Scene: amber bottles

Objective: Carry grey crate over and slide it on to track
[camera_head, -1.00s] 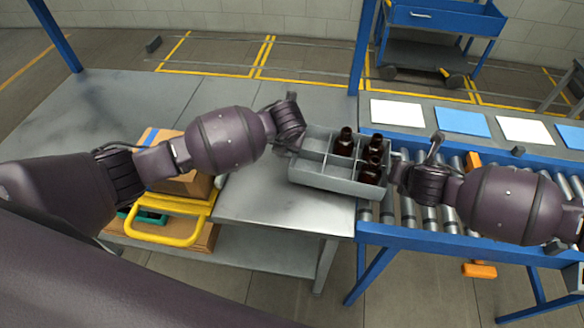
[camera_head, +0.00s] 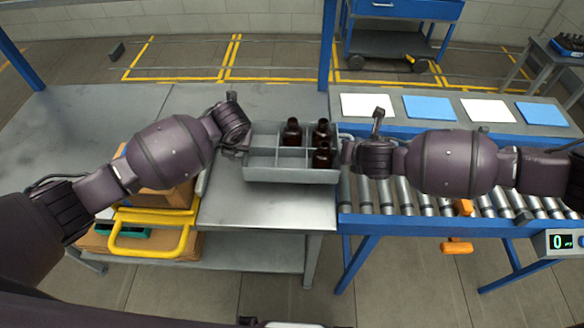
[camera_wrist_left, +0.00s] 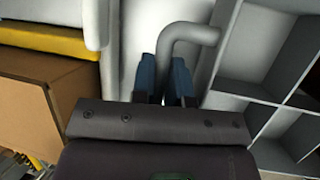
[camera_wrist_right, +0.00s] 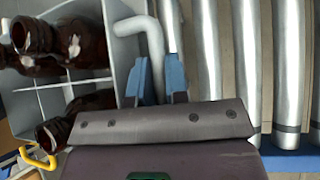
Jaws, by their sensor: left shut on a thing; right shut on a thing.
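The grey crate (camera_head: 290,175) is at the right end of the steel table, its right end by the start of the roller track (camera_head: 400,197). It holds amber bottles (camera_head: 292,134) in the back middle, back right and front right compartments; the left ones look empty. My left gripper (camera_head: 241,150) is shut on the crate's left handle, a bent grey bar in the left wrist view (camera_wrist_left: 190,33). My right gripper (camera_head: 347,155) is shut on the right handle, seen in the right wrist view (camera_wrist_right: 142,27). I cannot tell whether the crate touches the table.
The steel table (camera_head: 265,212) is clear in front of the crate. A yellow-handled cart (camera_head: 150,215) with cardboard boxes stands at left. White and blue sheets (camera_head: 430,107) lie on a ledge behind the rollers. Orange blocks (camera_head: 457,248) sit at the track's front side. A blue post (camera_head: 327,45) rises behind.

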